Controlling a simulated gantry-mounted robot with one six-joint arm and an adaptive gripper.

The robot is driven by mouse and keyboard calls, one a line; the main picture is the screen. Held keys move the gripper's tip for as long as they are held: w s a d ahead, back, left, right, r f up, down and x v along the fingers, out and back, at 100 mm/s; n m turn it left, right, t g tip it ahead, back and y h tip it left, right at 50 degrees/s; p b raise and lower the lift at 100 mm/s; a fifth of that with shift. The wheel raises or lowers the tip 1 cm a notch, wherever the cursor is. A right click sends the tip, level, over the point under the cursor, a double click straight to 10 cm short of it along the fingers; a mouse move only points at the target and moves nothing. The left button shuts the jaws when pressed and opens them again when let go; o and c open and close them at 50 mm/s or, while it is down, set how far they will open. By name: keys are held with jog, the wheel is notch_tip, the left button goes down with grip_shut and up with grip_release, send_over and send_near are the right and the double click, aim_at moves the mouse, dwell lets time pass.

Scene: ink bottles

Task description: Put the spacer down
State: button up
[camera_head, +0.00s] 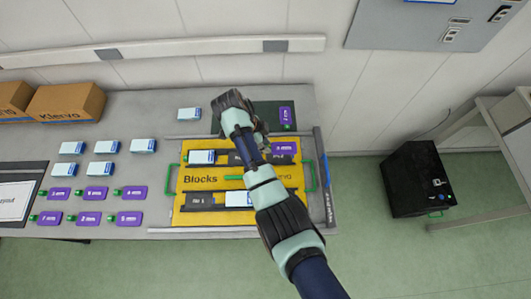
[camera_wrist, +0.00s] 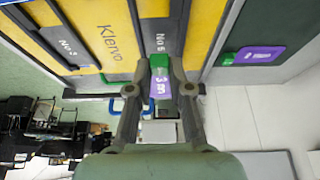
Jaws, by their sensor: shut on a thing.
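A purple bottle (camera_head: 284,148) with a green cap is at the right end of the upper row of the yellow tray (camera_head: 270,179). In the wrist view this bottle (camera_wrist: 160,85) is between my two fingers, its cap toward a dark block marked No 5 (camera_wrist: 160,40). My gripper (camera_wrist: 161,72) is shut on the bottle. In the head view my gripper (camera_head: 264,142) is over the tray's upper row, partly hidden by my arm. I cannot tell whether the bottle touches the tray. Nothing in view is labelled a spacer.
White-blue boxes lie in both tray rows, one in the upper (camera_head: 202,157). Another purple bottle (camera_head: 285,114) lies on the dark mat (camera_head: 262,108) behind the tray. Several bottles and boxes lie left.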

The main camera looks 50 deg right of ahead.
jog(key=shift+f+b, duration=0.6)
jog(key=shift+f, duration=2.2)
jog(key=shift+f+b, duration=0.3)
jog(key=o, duration=0.8)
jog(key=shift+r, duration=0.1)
jog(key=shift+o, duration=0.2)
jog(key=shift+r+p, duration=0.35)
jog(key=shift+p, duration=0.05)
jog(key=p+v, duration=0.1)
jog(key=v, duration=1)
jog(key=shift+r+p, duration=0.3)
jog(key=shift+r, duration=0.1)
